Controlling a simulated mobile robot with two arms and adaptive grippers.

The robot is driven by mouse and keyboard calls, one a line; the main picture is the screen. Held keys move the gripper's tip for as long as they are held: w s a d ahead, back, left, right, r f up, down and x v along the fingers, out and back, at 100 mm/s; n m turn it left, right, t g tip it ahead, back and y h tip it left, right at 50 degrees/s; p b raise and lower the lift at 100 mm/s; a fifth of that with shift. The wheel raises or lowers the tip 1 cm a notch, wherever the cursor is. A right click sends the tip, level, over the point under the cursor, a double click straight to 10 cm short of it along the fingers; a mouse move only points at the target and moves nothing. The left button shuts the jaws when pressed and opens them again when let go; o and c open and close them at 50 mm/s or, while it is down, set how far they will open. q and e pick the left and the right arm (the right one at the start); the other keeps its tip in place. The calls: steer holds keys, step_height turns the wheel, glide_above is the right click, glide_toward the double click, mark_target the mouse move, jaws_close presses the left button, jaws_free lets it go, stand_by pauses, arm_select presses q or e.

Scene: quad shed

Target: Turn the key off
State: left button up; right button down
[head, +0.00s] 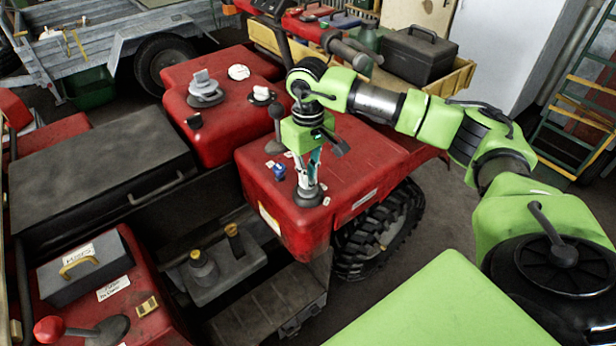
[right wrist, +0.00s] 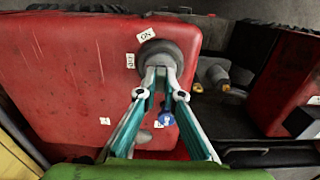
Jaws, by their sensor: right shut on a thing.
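The dark round key switch (head: 308,196) sits at the front corner of the red machine top. In the right wrist view the switch (right wrist: 170,52) has a white ON label (right wrist: 147,36) and, to its lower left, a second white label (right wrist: 130,61). My right gripper (head: 309,183) reaches down onto the switch. Its fingertips (right wrist: 161,72) are together over the switch, shut on the key. The fingers hide the key, so I cannot tell which way it points. My left gripper is not in view.
A blue knob (head: 279,171) stands left of my right gripper, and a black-knobbed lever (head: 276,125) rises behind it. A grey box with yellow-topped levers (head: 215,270) is lower left. A black tire (head: 382,235) is right. A black case (head: 417,53) stands behind.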

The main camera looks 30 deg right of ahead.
steer(key=shift+f+n+b, duration=0.15)
steer(key=shift+n+b, duration=0.4)
steer(key=shift+n, duration=0.15)
steer(key=shift+n+b, duration=0.3)
steer(key=shift+n, duration=0.7)
steer(key=c, duration=2.2)
jaws_free()
steer(key=shift+r, duration=0.25)
steer(key=shift+r+p, duration=2.35)
steer(key=shift+r, duration=1.55)
